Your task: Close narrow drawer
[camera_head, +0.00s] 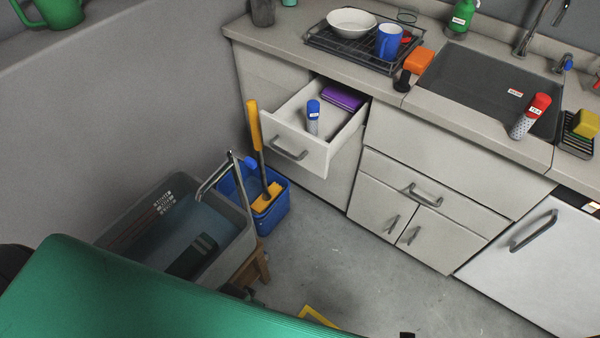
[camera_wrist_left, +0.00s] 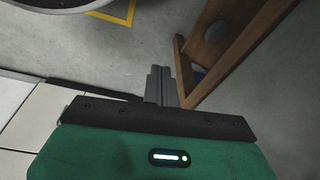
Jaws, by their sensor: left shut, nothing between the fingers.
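The narrow drawer (camera_head: 309,129) stands pulled out of the counter's left end in the head view, with a grey bar handle (camera_head: 288,154) on its front. A blue-capped spray can (camera_head: 313,119) stands inside it, and a purple item (camera_head: 343,97) lies towards its back. The drawer is not in that view.
A wooden frame (camera_wrist_left: 235,45) is right of my left gripper. The floor before the cabinets is mostly clear.

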